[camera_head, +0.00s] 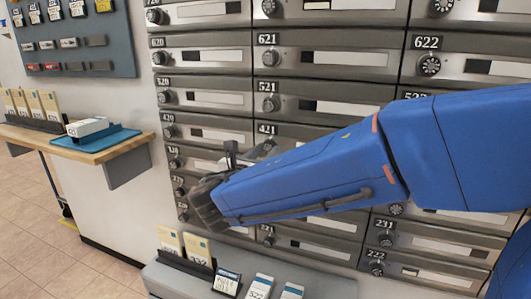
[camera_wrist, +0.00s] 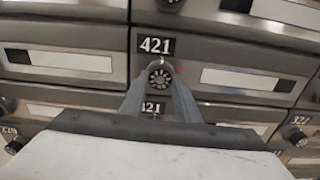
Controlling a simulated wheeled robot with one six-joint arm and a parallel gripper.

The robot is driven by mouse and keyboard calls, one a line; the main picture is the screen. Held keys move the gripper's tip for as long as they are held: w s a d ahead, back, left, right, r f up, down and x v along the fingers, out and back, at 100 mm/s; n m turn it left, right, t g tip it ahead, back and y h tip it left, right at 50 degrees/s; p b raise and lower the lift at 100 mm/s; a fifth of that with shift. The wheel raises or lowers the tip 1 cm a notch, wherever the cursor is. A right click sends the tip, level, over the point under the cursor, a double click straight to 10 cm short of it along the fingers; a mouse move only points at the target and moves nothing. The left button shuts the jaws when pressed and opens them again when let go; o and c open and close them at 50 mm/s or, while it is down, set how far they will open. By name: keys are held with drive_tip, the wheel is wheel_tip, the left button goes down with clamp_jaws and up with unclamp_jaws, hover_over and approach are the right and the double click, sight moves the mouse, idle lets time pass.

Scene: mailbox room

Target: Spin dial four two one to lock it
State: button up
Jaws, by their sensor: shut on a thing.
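The wall of grey metal mailboxes fills the head view. The box with the number plate 421 (camera_wrist: 156,46) is straight ahead in the wrist view, with its dial (camera_wrist: 160,78) just below the plate. My gripper (camera_wrist: 160,85) has a finger on each side of this dial and is shut on it. In the head view the 421 plate (camera_head: 267,129) shows above my blue arm.
Neighbouring boxes 521 (camera_head: 267,87) above and 321 (camera_wrist: 152,107) below have dials close by. A grey ledge (camera_head: 325,287) with cards stands below the boxes. A wooden shelf (camera_head: 128,147) with a blue tray (camera_head: 75,142) is at the left. Open tiled floor (camera_head: 35,215) lies at the lower left.

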drive_tip(key=m, duration=0.8)
drive_tip(key=shift+m, duration=0.3)
drive_tip(key=m, duration=0.4)
drive_tip(key=shift+m, duration=0.3)
drive_tip(key=m, duration=0.4)
drive_tip(key=shift+a+m, duration=0.1)
drive_tip(key=shift+m, duration=0.2)
drive_tip(key=m, duration=0.4)
drive_tip(key=shift+r, duration=0.1)
drive_tip(key=m, duration=0.8)
drive_tip(key=shift+m, duration=0.3)
drive_tip(key=m, duration=0.4)
